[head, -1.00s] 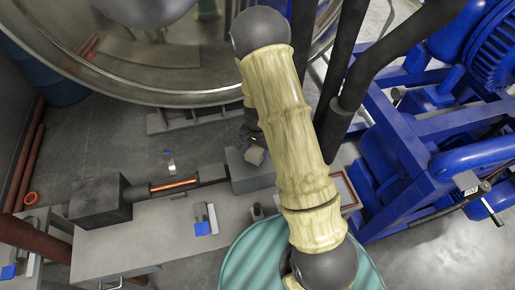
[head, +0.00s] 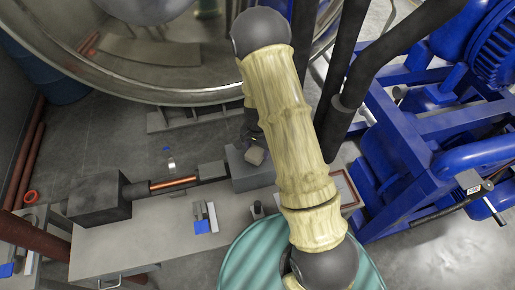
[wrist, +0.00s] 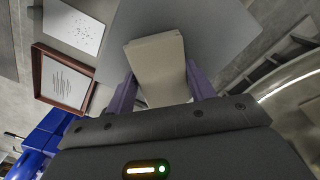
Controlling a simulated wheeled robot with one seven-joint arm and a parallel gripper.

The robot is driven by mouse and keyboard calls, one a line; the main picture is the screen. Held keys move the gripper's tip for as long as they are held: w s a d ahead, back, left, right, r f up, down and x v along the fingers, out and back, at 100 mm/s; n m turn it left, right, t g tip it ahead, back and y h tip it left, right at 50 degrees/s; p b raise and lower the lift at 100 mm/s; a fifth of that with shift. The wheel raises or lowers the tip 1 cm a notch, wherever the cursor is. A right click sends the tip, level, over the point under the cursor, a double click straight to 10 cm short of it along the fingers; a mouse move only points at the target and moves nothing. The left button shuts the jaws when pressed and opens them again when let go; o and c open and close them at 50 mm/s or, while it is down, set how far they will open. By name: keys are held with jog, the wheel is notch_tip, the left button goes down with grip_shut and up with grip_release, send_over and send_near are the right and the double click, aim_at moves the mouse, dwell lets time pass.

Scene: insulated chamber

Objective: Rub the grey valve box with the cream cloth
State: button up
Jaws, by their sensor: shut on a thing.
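The grey valve box (head: 245,176) stands on the bench in the middle of the head view, partly hidden by my arm. In the wrist view its flat grey top (wrist: 218,32) fills the upper middle. The cream cloth (wrist: 157,66) is a folded pad held between the two purple fingers of my gripper (wrist: 160,85).
A dark block with a copper-coloured rod (head: 172,183) lies left of the box. A blue-ended tool (head: 206,222) lies on the bench (head: 150,235). A framed tray with a printed sheet (wrist: 66,80) is beside the box. Blue machinery (head: 430,150) stands right, a large metal vessel behind.

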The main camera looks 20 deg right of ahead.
jog(key=shift+f, duration=0.25)
jog(key=shift+d, duration=0.1)
